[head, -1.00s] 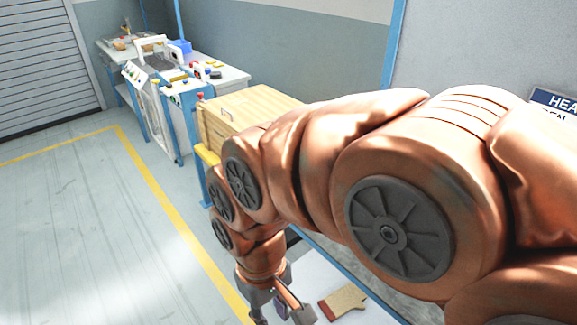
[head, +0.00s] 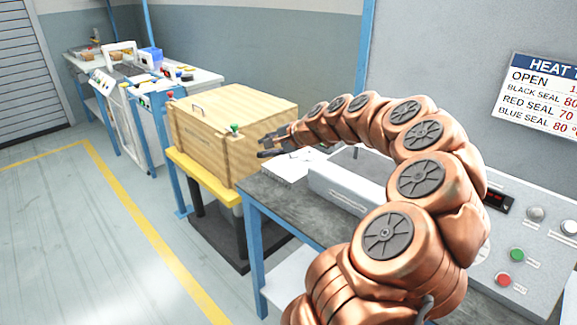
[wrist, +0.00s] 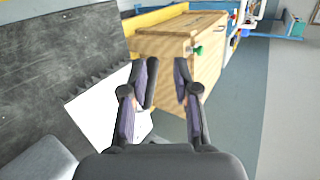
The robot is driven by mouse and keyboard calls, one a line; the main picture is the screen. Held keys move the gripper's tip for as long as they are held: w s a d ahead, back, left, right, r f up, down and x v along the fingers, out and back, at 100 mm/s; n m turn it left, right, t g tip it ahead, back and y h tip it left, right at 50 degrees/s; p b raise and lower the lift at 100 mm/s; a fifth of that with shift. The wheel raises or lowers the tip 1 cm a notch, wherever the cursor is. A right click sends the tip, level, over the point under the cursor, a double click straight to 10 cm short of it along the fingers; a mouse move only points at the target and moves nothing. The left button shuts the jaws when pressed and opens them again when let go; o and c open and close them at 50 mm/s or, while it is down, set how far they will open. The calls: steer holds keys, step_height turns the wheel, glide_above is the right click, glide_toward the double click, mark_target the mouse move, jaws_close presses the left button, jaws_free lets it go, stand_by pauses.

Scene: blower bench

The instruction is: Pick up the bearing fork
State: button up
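I cannot make out the bearing fork in either view. My gripper (head: 266,146) is raised over the left end of the grey bench, close in the picture to the wooden chest. In the wrist view my gripper (wrist: 167,78) has its two dark fingers apart, with nothing seen held between them. A white sheet or plate (wrist: 103,120) with a row of dark notches along its edge lies on the bench below and left of the fingers. It also shows under the gripper in the head view (head: 288,170).
The wooden chest (head: 225,148) with a green knob (head: 234,129) stands on a yellow-edged stand left of the bench (head: 268,198). A grey metal box (head: 345,190) and a panel with red and green buttons (head: 525,250) are on the right. The floor at left is clear.

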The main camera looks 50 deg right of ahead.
mark_target(259, 153)
steer(key=s+d+f+m, duration=0.1)
steer(key=d, duration=0.2)
steer(key=d+f+m+h, duration=0.1)
steer(key=d, duration=0.2)
steer(key=s+d+f+m+h, duration=0.1)
steer(key=d, duration=0.2)
steer(key=shift+s+f+t+b, duration=0.2)
steer(key=shift+s+t+b, duration=0.1)
steer(key=shift+b, duration=0.05)
steer(key=shift+w+d+f, duration=0.1)
steer(key=shift+w, duration=0.05)
steer(key=x, duration=0.5)
steer(key=shift+w+f, duration=0.2)
steer(key=shift+w, duration=0.05)
steer(key=shift+x, duration=0.8)
jaws_close()
